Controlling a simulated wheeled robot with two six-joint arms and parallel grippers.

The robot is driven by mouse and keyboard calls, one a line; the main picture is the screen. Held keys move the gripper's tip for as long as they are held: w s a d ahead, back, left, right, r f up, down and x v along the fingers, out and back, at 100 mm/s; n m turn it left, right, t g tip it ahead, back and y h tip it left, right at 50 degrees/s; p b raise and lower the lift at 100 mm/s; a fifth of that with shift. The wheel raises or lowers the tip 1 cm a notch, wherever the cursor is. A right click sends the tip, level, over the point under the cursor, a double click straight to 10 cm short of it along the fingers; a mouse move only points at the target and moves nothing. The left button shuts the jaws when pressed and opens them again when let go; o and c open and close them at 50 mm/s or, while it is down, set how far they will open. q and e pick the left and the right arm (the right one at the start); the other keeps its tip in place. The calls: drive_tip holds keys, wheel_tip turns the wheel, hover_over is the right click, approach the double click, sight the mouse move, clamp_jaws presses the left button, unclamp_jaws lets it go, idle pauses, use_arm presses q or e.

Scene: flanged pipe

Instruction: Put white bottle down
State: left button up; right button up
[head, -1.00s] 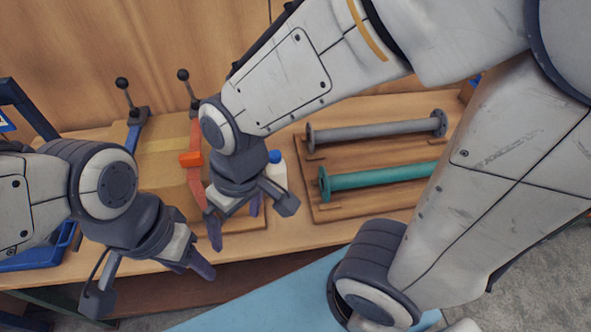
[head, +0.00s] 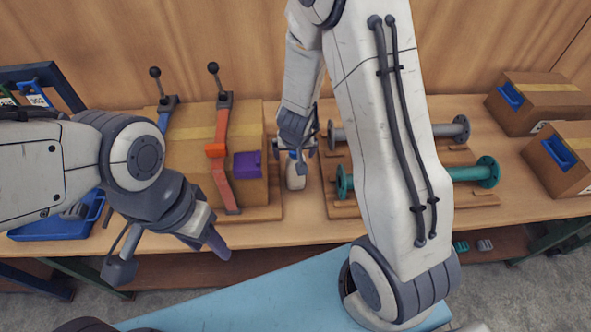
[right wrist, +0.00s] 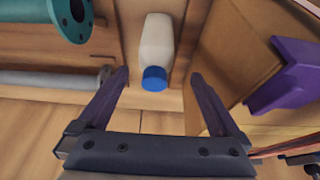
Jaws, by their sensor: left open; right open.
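The white bottle (head: 296,178) is on the wooden bench, in the gap between the clamped cardboard box and the pipe rack. It appears to stand upright. Its blue cap (right wrist: 154,78) faces the right wrist camera, with the white body (right wrist: 157,42) beyond it. My right gripper (right wrist: 160,77) is open, with one finger on either side of the cap and a visible gap to each. In the head view the right gripper (head: 297,148) partly covers the bottle's top. My left gripper (head: 170,258) is open and empty in front of the bench, at the left.
A grey flanged pipe (head: 443,130) and a green one (head: 470,174) lie on the wooden rack right of the bottle. The box (head: 190,150) with clamps and a purple block (head: 247,165) stands left. Two cartons (head: 545,100) (head: 565,155) are at the right.

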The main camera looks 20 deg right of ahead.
sight(294, 160)
drive_tip(key=b+x, duration=0.2)
drive_tip(key=x, duration=0.2)
drive_tip(key=shift+f, duration=0.15)
drive_tip(key=b+x, duration=0.1)
drive_tip(key=x, duration=0.1)
drive_tip(key=b+x, duration=0.1)
drive_tip(key=x, duration=0.1)
drive_tip(key=b+x, duration=0.1)
drive_tip(key=x, duration=0.1)
drive_tip(key=shift+s+d, duration=0.1)
drive_tip(key=shift+d, duration=0.2)
clamp_jaws()
